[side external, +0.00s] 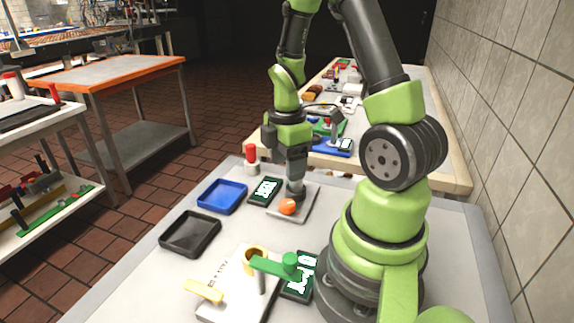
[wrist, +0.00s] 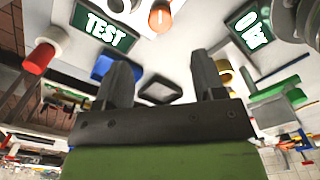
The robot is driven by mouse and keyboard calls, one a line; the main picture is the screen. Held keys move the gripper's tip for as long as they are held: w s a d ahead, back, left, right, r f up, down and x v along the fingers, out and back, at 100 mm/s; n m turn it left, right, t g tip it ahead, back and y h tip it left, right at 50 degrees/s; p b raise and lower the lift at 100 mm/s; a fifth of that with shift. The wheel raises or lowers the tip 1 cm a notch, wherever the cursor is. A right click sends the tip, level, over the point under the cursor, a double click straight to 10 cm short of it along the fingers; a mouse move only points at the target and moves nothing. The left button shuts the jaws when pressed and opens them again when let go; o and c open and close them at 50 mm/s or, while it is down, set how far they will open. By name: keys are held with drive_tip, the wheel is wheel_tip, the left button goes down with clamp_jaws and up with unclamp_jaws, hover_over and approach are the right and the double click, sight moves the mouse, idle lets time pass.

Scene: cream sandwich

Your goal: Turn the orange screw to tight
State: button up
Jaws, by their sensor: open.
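The orange screw (side external: 288,206) is a small orange knob on a light grey plate (side external: 305,205) in the side view. It also shows at the top edge of the wrist view (wrist: 160,16), with a pale mark on it. My gripper (side external: 296,192) points down over the plate, right by the screw; the side view does not show clearly whether they touch. In the wrist view my gripper (wrist: 163,72) has its two dark fingers wide apart with nothing between them. The screw lies beyond the fingertips there.
A small dark display (side external: 264,191) stands left of the plate, reading TEST in the wrist view. A blue tray (side external: 222,196), a black tray (side external: 190,234) and a red-topped cylinder (side external: 251,157) are nearby. A green handle (side external: 272,267) and yellow handle (side external: 203,290) stand in front.

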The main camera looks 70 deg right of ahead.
sight(287, 204)
wheel_tip(287, 204, down, 10)
drive_tip(key=n, duration=0.8)
drive_tip(key=shift+a+n, duration=0.15)
drive_tip(key=shift+n, duration=0.25)
drive_tip(key=shift+c, duration=0.2)
drive_tip(key=c, duration=0.9)
